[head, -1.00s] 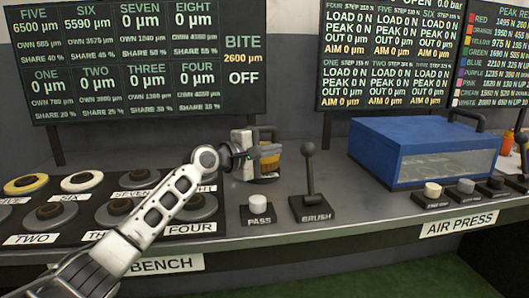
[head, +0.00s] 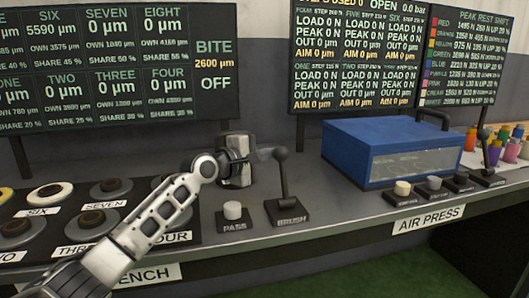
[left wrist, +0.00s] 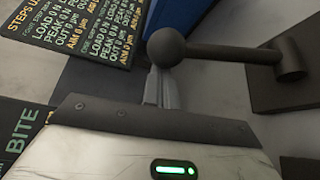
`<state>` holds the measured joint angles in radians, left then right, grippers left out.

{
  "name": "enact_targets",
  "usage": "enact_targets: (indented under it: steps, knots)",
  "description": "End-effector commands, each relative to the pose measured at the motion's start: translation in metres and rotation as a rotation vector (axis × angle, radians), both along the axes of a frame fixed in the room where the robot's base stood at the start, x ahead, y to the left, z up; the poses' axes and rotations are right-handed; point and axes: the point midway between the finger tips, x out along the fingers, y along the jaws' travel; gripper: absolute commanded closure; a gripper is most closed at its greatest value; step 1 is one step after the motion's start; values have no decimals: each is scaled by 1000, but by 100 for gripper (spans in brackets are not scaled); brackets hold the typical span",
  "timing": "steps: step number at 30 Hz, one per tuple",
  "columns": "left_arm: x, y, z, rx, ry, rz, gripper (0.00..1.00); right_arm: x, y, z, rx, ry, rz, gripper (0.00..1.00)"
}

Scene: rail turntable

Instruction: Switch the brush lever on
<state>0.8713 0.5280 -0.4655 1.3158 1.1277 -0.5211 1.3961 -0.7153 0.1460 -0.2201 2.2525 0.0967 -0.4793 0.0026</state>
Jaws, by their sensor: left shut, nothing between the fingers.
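The brush lever (head: 283,180) is a dark rod with a round knob on a black base labelled BRUSH, standing near upright with a slight lean to the left in the head view. My left gripper (head: 268,153) is shut and empty, its fingertips just left of the knob at knob height. In the left wrist view the lever's knob (left wrist: 167,47) is right at the tips of the shut fingers (left wrist: 160,88). Its rod runs right to the dark base plate (left wrist: 255,85). I cannot tell whether fingers and knob touch. My right gripper is not in view.
The white PASS button (head: 232,211) stands left of the lever. A blue box (head: 345,155) sits behind and to the right. AIR PRESS controls (head: 433,183) line the front edge further right. Round numbered buttons (head: 110,191) fill the bench at left.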

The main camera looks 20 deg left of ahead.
Motion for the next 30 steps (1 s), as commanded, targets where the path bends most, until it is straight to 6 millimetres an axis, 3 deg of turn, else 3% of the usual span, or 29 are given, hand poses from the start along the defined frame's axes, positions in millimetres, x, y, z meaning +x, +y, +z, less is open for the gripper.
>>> enact_targets:
  steps: [30]
  knots:
    - [-16,-12,11,91,-140,-3,100,2,0,6,6,-2,-7,64]
